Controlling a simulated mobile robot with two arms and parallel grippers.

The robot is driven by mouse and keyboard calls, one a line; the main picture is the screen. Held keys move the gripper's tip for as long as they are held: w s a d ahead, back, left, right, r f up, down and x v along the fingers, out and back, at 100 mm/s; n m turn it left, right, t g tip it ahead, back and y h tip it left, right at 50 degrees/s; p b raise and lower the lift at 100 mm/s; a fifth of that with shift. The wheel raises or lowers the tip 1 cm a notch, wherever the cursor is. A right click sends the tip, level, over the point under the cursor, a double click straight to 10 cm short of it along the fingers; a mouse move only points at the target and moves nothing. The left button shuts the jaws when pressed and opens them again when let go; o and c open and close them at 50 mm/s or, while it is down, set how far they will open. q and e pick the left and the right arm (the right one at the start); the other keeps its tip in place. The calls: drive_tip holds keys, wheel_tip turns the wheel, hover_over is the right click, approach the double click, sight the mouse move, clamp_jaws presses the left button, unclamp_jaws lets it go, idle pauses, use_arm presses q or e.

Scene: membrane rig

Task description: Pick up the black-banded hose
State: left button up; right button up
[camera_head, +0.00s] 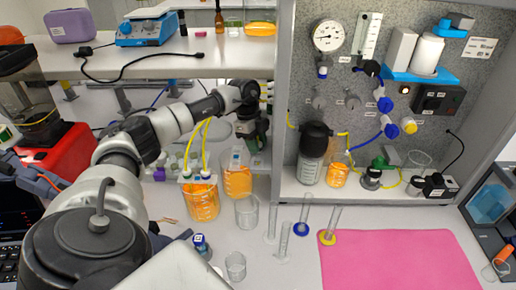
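Two yellow hoses (206,142) rise from the white-topped fittings on a beaker of orange liquid (203,203). I cannot make out a black band on either, so I cannot tell which is the black-banded hose. A yellow hose also runs on the panel's lower left (291,118), and a blue hose (370,136) joins blue fittings on the panel. My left arm reaches in from the left, over the bench. My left gripper (250,112) is at its far end, to the right of the two hoses, against a dark, cluttered background. Its fingers are too small to read. My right gripper does not show.
A shelf (190,62) crosses above the bench at the back. An orange-filled bottle (238,178), an empty beaker (247,211) and several glass cylinders (303,215) stand in front. The pink mat (395,262) is bare. The grey panel (300,75) bounds the right.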

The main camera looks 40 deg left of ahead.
use_arm(q)
drive_tip(key=c, duration=0.3)
drive_tip(key=shift+c, duration=0.2)
drive_tip(key=shift+r, duration=0.15)
drive_tip(key=shift+r+b, duration=0.35)
drive_tip(key=shift+r, duration=0.2)
wheel_tip(320, 180, up, 11)
drive_tip(key=b, duration=0.3)
drive_tip(key=s+a+b, duration=0.5)
drive_tip(key=s+a, duration=0.6)
drive_tip(key=a, duration=0.2)
drive_tip(key=shift+s+a+f, duration=0.15)
drive_tip(key=shift+s+a, duration=0.15)
drive_tip(key=shift+a, duration=0.1)
